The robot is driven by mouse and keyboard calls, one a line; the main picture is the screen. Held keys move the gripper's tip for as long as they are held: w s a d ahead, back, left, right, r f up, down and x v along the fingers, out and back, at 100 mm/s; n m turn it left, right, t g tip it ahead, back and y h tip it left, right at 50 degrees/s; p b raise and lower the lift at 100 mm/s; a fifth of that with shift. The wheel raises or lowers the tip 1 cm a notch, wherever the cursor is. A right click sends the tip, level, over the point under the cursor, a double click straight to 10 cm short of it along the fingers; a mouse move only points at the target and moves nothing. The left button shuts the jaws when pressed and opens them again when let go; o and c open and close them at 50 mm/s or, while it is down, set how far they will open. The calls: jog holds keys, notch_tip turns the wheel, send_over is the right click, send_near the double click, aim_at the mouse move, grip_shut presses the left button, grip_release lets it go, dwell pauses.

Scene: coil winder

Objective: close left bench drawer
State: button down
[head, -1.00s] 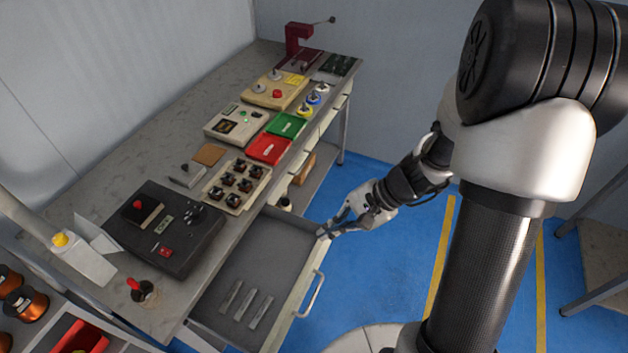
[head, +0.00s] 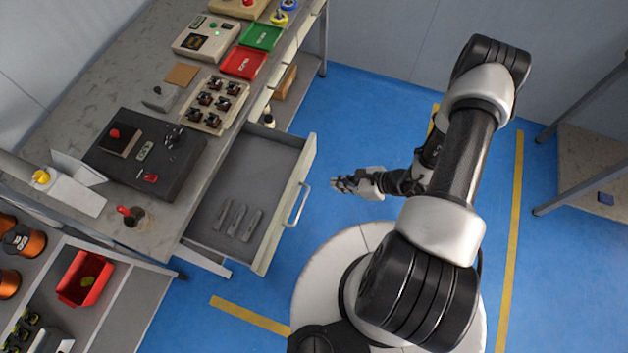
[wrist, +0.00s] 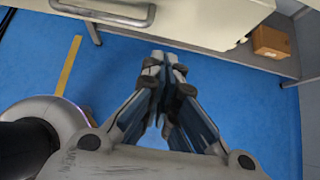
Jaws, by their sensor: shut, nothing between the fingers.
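The left bench drawer (head: 262,215) is pulled well out from under the bench. Several flat grey metal pieces (head: 238,220) lie in it. Its light front panel carries a bar handle (head: 297,205) on the outer side. My gripper (head: 335,184) is shut and empty, to the right of the drawer front and apart from it. In the wrist view, my gripper's fingertips (wrist: 166,55) meet, pointing towards a pale drawer front (wrist: 190,22) at the top, where a handle (wrist: 105,12) shows.
The workbench (head: 75,95) holds a dark winder unit (head: 145,155), a tray of coils (head: 212,103) and red and green trays. A shelf with copper spools (head: 22,240) stands at lower left. A cardboard box (wrist: 271,41) sits under the bench. Blue floor is clear around my gripper.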

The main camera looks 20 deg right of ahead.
jog(key=w+a+f+b, duration=0.1)
jog(key=w+a+f, duration=0.3)
jog(key=a, duration=0.3)
jog(key=shift+w+a+f+b, duration=0.15)
jog(key=shift+w+f+b, duration=0.2)
jog(key=shift+w, duration=0.35)
jog(key=shift+r, duration=0.1)
